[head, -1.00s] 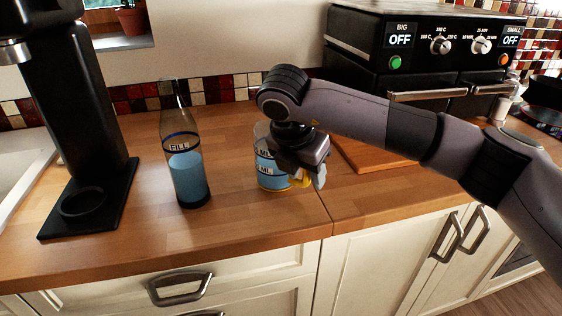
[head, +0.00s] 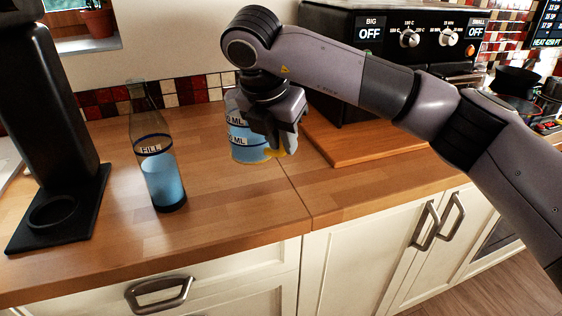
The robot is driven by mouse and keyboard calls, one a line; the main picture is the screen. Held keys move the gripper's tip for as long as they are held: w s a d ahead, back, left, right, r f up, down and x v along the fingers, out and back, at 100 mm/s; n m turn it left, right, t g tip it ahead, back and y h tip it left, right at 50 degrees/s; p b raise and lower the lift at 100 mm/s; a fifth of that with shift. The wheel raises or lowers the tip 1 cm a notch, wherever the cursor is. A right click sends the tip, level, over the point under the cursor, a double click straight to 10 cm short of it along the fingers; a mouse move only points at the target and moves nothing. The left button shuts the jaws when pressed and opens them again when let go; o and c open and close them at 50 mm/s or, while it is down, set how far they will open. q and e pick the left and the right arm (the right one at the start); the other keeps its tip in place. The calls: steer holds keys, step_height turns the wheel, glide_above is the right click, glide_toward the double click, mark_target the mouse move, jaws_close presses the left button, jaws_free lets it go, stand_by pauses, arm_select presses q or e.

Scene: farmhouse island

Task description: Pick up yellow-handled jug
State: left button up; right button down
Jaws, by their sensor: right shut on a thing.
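The jug (head: 240,136) is clear with measuring marks, blue liquid and a yellow handle. My right gripper (head: 280,142) is shut on the yellow handle, at the jug's right side, and hides most of the handle. The jug is upright and appears raised a little above the wooden counter. My left gripper is not in the head view.
A glass bottle marked FILL (head: 160,168) with blue liquid stands left of the jug. A black machine (head: 55,130) is at the far left. A wooden board (head: 350,143) lies right of the jug, before a black oven (head: 400,40). The front counter is clear.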

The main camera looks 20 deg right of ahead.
step_height(320, 180, up, 14)
steer(key=p, duration=0.1)
steer(key=shift+f, duration=0.15)
